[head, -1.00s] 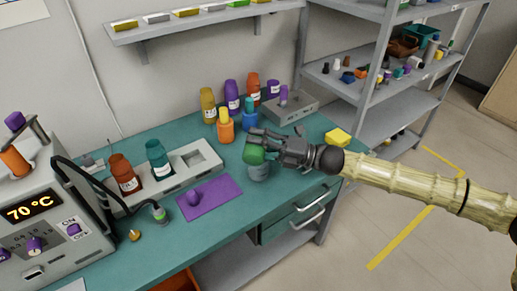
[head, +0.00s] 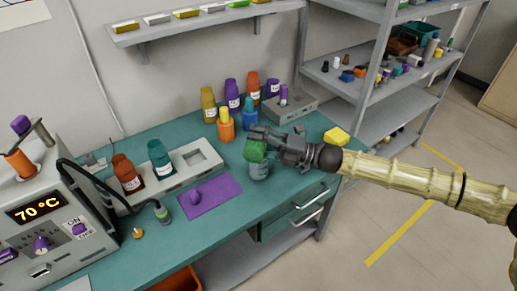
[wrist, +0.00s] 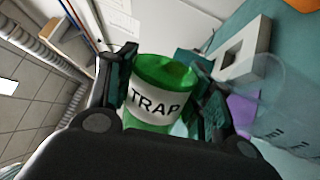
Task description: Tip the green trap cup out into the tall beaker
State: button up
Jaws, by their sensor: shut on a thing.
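My gripper (head: 272,146) is shut on the green trap cup (head: 255,151). In the wrist view the cup (wrist: 160,95) sits between the two fingers, with its white TRAP label facing the camera and its green rim beyond. The wrist picture is strongly tilted, and I cannot tell what is in the cup. The tall beaker (head: 259,172) is clear and stands on the teal bench just below the cup in the head view. It also shows as a see-through wall with marks at the right of the wrist view (wrist: 287,105).
A purple mat (head: 222,198) with a purple knob-like object lies left of the beaker. A grey rack (head: 183,176) holds orange and teal bottles. More bottles (head: 232,96) stand behind. A yellow block (head: 337,135) is right of my gripper. The bench's front right is clear.

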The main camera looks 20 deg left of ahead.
jog(key=shift+w+a+r+m+t+p, duration=0.1)
jog(key=shift+w+r+m+t+p, duration=0.1)
jog(key=shift+m+p, duration=0.7)
jog(key=shift+w+d+r+m+t+p, duration=0.1)
jog(key=shift+w+m+t+p, duration=0.05)
jog(key=shift+m+p, duration=0.7)
jog(key=shift+w+a+r+m+t+p, duration=0.1)
jog(key=shift+w+m+t+p, duration=0.1)
jog(key=shift+m+p, duration=0.7)
dwell(0.7)
jog(key=shift+w+m+t+p, duration=0.25)
jog(key=shift+m+t+p, duration=0.05)
jog(key=shift+m+p, duration=0.55)
jog(key=shift+w+m+t+p, duration=0.25)
jog(key=shift+m+p, duration=0.5)
jog(key=shift+m, duration=0.15)
dwell(0.8)
jog(key=shift+w+a+m+p, duration=0.1)
jog(key=shift+w+m+p, duration=0.25)
jog(key=shift+m+p, duration=0.6)
dwell(1.2)
